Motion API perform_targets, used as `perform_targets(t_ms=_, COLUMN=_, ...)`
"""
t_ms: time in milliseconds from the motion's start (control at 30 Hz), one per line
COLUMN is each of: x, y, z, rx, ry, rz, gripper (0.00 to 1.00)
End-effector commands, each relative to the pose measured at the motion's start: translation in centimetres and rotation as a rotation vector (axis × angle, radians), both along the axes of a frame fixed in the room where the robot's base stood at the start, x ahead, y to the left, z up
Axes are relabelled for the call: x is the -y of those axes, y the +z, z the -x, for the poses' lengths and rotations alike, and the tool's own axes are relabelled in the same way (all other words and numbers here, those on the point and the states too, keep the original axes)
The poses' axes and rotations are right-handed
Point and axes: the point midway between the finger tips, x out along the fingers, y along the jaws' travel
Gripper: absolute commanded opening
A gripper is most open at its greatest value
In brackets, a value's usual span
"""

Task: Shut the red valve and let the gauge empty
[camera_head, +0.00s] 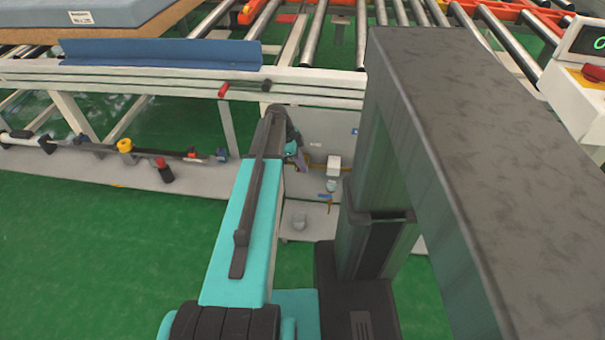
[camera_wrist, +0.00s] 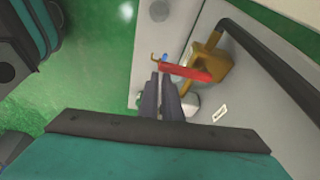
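The valve shows in the wrist view as a red lever handle (camera_wrist: 188,72) on a brass body (camera_wrist: 213,66). My gripper (camera_wrist: 160,77) has its two dark fingers close together, with their tips beside the left end of the red handle. I see nothing between the fingers, and I cannot tell whether they touch the handle. A pale round part (camera_wrist: 187,103), possibly the gauge, is partly hidden behind the fingers; no dial can be read. In the head view my gripper (camera_head: 301,160) reaches low at the machine's side panel, and my arm hides the valve handle.
A black pipe (camera_wrist: 262,58) crosses the right of the wrist view. In the head view a white box (camera_head: 334,162) is right of my gripper. The roller conveyor (camera_head: 361,35) and blue mattress (camera_head: 85,14) lie above. Green floor (camera_head: 90,250) is clear at left.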

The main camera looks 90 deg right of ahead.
Motion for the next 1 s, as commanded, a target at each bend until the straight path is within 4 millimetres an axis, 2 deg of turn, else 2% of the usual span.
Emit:
perform_targets(t_ms=33, x=-0.3, y=-0.3, z=-0.6, rx=0.012, ry=0.001, rz=-0.007, gripper=0.0)
perform_targets(t_ms=567, x=-0.3, y=0.2, z=-0.6, rx=0.012, ry=0.001, rz=-0.007, gripper=0.0)
perform_targets(t_ms=767, x=-0.1, y=2.0, z=-1.1, rx=0.012, ry=0.002, rz=-0.004, gripper=0.0)
perform_targets(t_ms=1000, x=0.1, y=5.2, z=-1.7, rx=0.007, ry=0.003, rz=-0.001, gripper=0.0)
